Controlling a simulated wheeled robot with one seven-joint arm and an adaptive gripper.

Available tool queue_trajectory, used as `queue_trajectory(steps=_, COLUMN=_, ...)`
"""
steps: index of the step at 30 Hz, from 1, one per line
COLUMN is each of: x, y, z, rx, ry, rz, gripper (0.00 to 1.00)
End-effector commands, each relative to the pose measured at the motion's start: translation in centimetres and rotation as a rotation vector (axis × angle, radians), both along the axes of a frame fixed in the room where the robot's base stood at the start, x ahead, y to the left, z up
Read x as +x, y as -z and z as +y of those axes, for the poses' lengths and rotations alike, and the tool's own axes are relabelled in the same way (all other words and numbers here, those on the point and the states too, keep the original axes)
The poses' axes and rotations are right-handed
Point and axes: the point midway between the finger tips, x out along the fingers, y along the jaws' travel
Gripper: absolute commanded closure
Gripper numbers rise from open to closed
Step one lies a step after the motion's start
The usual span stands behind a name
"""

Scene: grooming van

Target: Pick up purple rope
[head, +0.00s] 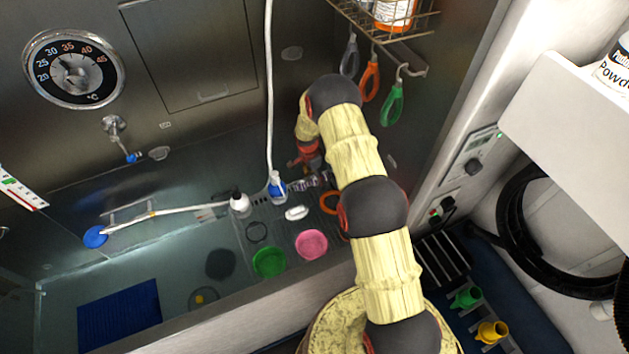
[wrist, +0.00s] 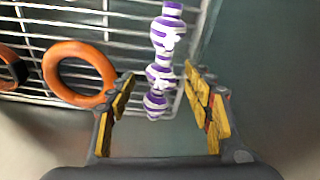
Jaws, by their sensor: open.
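The purple rope (wrist: 163,74), purple-and-white striped and knotted, lies on a wire rack in the wrist view. Its lower end shows between my fingertips, and its upper end reaches the top edge of the picture. My gripper (wrist: 161,88) is open, with one yellow-padded finger on each side of the rope's lower end. I see no finger touching the rope. In the head view, my gripper (head: 302,162) is low over the back of the tub, and the rope (head: 317,182) shows partly, beside my arm.
An orange ring (wrist: 79,74) lies on the wire rack (wrist: 125,37) left of the rope. In the head view, a blue-and-white bottle (head: 277,187), white soap (head: 297,213), a pink bowl (head: 311,244) and a green bowl (head: 268,262) are nearby. A white hose (head: 269,90) hangs left of my gripper.

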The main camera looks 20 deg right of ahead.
Motion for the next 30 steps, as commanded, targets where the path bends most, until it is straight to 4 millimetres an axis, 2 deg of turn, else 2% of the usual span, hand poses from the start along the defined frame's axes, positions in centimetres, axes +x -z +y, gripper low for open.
queue_trajectory(steps=6, x=0.2, y=1.6, z=-0.2, rx=-0.001, ry=-0.001, rz=-0.002, gripper=0.49)
queue_trajectory(steps=13, x=0.2, y=1.7, z=-0.2, rx=-0.001, ry=-0.001, rz=-0.002, gripper=0.49)
queue_trajectory(steps=30, x=0.2, y=1.7, z=-0.2, rx=-0.001, ry=-0.001, rz=-0.002, gripper=0.81)
